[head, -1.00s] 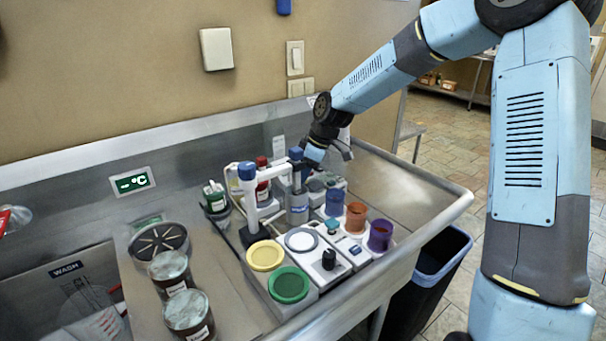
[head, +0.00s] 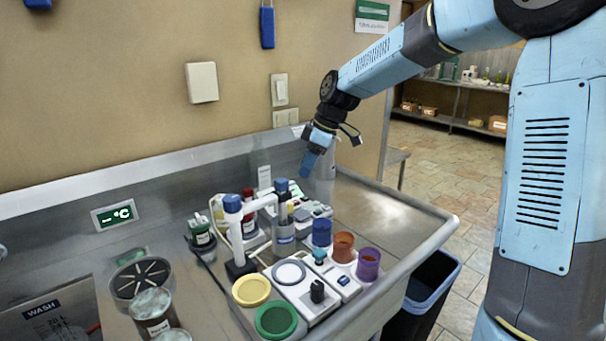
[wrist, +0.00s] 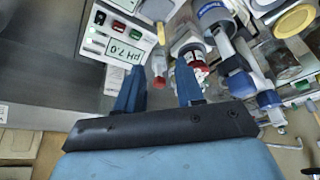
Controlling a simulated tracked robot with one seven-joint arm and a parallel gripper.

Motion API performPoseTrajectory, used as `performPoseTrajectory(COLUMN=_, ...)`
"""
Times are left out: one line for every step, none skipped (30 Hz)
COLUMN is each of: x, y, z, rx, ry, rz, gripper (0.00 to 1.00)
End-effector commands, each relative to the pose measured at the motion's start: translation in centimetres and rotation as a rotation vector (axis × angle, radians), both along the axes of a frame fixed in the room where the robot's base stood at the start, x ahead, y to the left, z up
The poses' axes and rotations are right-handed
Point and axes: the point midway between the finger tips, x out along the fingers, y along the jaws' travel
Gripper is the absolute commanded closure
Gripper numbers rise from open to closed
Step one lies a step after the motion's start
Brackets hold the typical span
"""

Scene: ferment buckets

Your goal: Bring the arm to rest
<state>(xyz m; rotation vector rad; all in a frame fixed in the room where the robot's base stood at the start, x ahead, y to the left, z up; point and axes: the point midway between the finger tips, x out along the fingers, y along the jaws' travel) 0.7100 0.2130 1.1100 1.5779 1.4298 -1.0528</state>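My gripper (head: 307,168) hangs in the air above the back right of the steel counter, pointing down, behind the bottles and the white stand. In the wrist view its two blue fingers (wrist: 160,88) stand apart with a gap between them, and nothing is held.
A white stand (head: 233,225) with blue caps rises in the middle of the counter. Blue (head: 322,232), orange (head: 343,246) and purple (head: 368,264) cups stand at the right. Yellow (head: 251,290) and green (head: 277,320) round lids lie in front. The right end of the counter is bare.

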Motion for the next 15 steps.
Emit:
performPoseTrajectory(x=0.0, y=-0.1, z=0.1, rx=0.000, ry=0.000, rz=0.000, gripper=0.63)
performPoseTrajectory(x=0.0, y=-0.1, z=0.2, rx=0.000, ry=0.000, rz=0.000, gripper=0.63)
performPoseTrajectory(x=0.0, y=-0.1, z=0.2, rx=0.000, ry=0.001, rz=0.000, gripper=0.63)
performPoseTrajectory(x=0.0, y=-0.1, z=0.2, rx=0.000, ry=0.001, rz=0.000, gripper=0.63)
performPoseTrajectory(x=0.0, y=-0.1, z=0.2, rx=0.000, ry=0.001, rz=0.000, gripper=0.63)
performPoseTrajectory(x=0.0, y=-0.1, z=0.2, rx=0.000, ry=0.001, rz=0.000, gripper=0.63)
performPoseTrajectory(x=0.0, y=-0.1, z=0.2, rx=0.000, ry=0.001, rz=0.000, gripper=0.63)
performPoseTrajectory(x=0.0, y=-0.1, z=0.1, rx=0.000, ry=0.001, rz=0.000, gripper=0.63)
performPoseTrajectory(x=0.0, y=-0.1, z=0.1, rx=0.000, ry=0.001, rz=0.000, gripper=0.63)
performPoseTrajectory(x=0.0, y=-0.1, z=0.2, rx=-0.001, ry=0.000, rz=-0.001, gripper=0.63)
performPoseTrajectory(x=-0.1, y=-0.1, z=0.2, rx=-0.002, ry=0.000, rz=-0.002, gripper=0.63)
performPoseTrajectory(x=-0.2, y=-0.2, z=0.2, rx=-0.007, ry=0.001, rz=-0.008, gripper=0.63)
performPoseTrajectory(x=-0.4, y=-0.3, z=0.2, rx=-0.013, ry=0.001, rz=-0.014, gripper=0.63)
performPoseTrajectory(x=-0.6, y=-0.4, z=0.2, rx=-0.021, ry=0.001, rz=-0.023, gripper=0.63)
performPoseTrajectory(x=-1.0, y=-0.6, z=0.3, rx=-0.035, ry=0.001, rz=-0.041, gripper=0.63)
